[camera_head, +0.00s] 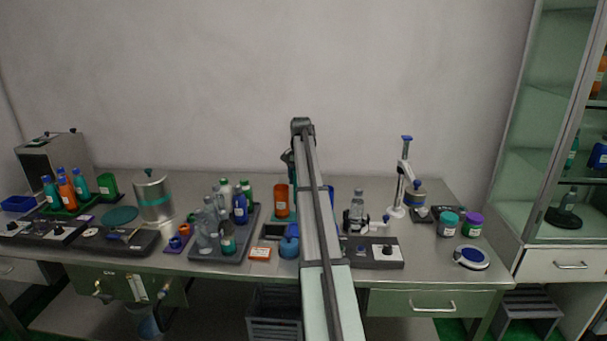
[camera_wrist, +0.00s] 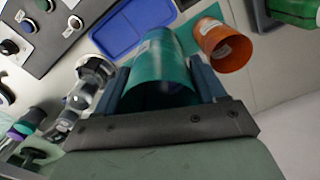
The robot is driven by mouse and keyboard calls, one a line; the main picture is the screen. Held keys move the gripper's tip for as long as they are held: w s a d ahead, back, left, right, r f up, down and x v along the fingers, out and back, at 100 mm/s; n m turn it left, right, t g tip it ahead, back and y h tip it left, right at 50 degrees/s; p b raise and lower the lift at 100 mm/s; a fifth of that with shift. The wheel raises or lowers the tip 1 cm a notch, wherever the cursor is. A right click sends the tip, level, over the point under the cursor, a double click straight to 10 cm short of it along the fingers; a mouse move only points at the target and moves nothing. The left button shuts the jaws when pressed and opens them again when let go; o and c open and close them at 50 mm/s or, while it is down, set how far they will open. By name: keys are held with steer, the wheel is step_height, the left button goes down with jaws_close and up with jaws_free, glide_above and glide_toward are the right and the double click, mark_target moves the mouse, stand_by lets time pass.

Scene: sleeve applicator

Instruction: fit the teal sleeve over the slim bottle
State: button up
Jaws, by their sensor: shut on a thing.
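The teal sleeve (camera_wrist: 158,75) is an open tube with a pale label, held between the two fingers of my gripper (camera_wrist: 163,84) in the wrist view. My gripper is shut on its sides. A slim clear bottle (camera_head: 357,206) stands upright at a small clamp fixture (camera_head: 372,226) right of my arm in the head view. What looks like the same bottle shows in the wrist view (camera_wrist: 80,98), left of the sleeve and apart from it. In the head view my arm hides the gripper and most of what it holds.
An orange sleeve (camera_wrist: 224,46) and a blue tray (camera_wrist: 128,26) lie close by the held sleeve. A control panel (camera_head: 386,253) sits in front of the bottle. A tray of bottles (camera_head: 232,256) is left of my arm, and a white stand (camera_head: 402,180) is to the right.

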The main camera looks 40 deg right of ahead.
steer(key=s+a+r+n, duration=0.1)
steer(key=s+a+n, duration=0.2)
steer(key=a, duration=1.4)
steer(key=s+a+n, duration=0.2)
steer(key=a+n, duration=0.1)
steer(key=a, duration=1.3)
steer(key=s+a+r+n, duration=0.1)
steer(key=s+a+n, duration=0.25)
steer(key=a, duration=1.35)
step_height(320, 180, up, 7)
steer(key=m, duration=1.4)
glide_above(359, 190)
steer(key=shift+w+d, duration=0.15)
steer(key=shift+f, duration=0.9)
steer(key=shift+f, duration=0.2)
steer(key=shift+f, duration=3.7)
